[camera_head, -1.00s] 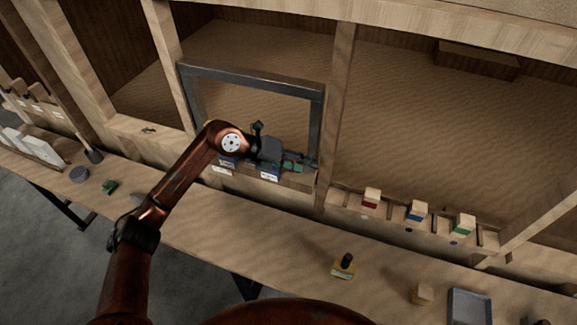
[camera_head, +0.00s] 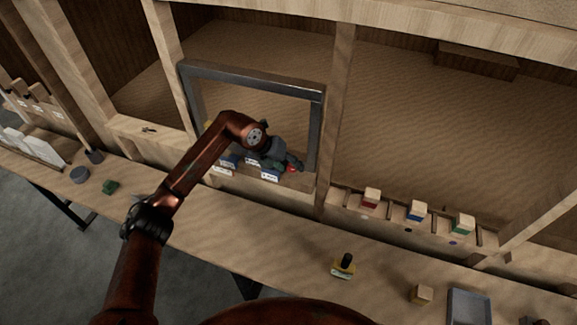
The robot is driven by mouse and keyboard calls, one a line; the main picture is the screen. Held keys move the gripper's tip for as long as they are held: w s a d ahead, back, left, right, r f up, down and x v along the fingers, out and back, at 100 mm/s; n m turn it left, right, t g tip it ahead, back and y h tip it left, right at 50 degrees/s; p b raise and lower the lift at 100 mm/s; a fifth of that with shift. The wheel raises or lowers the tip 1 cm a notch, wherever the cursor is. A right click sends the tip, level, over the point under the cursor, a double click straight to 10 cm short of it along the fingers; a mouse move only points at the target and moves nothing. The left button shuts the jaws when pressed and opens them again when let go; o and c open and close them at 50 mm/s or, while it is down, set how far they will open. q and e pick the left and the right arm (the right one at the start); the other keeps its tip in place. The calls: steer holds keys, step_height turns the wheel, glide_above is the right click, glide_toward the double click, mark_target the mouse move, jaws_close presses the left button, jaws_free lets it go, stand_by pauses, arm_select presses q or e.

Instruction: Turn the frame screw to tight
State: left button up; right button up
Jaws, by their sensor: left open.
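A dark grey metal frame (camera_head: 252,78) stands upright between two wooden posts of the camper wall. My left gripper (camera_head: 290,163) is at the lower right inside the frame, open, with its fingers small and dark in the view. A small red part (camera_head: 292,169) shows right at its fingertips; I cannot tell whether they touch it. Blue parts with white labels (camera_head: 270,175) sit on the ledge under the gripper. No frame screw can be told for sure, as my left arm and gripper cover part of the lower frame. My right gripper is not in view.
A rack on the right holds red (camera_head: 371,197), blue (camera_head: 417,210) and green (camera_head: 463,223) marked blocks. The bench middle is clear.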

arm_select(q)
steer(key=shift+c, duration=0.6)
steer(key=c, duration=1)
steer(key=shift+c, duration=0.2)
steer(key=shift+r, duration=0.1)
steer(key=y, duration=0.1)
steer(key=y+p, duration=0.1)
steer(key=shift+d+r+m+t+y, duration=0.1)
steer(key=shift+d+m+t+y, duration=0.2)
steer(key=shift+t, duration=0.1)
steer(key=shift+s+d+m+t+y+b, duration=0.1)
steer(key=shift+m+t+y+b, duration=0.15)
steer(key=shift+y, duration=0.7)
steer(key=shift+s+d+m+t+y+b, duration=0.15)
steer(key=shift+t+y+b, duration=0.1)
steer(key=shift+y, duration=0.7)
steer(key=shift+w, duration=0.1)
steer(key=o, duration=1.2)
steer(key=shift+f, duration=0.2)
steer(key=shift+c, duration=0.2)
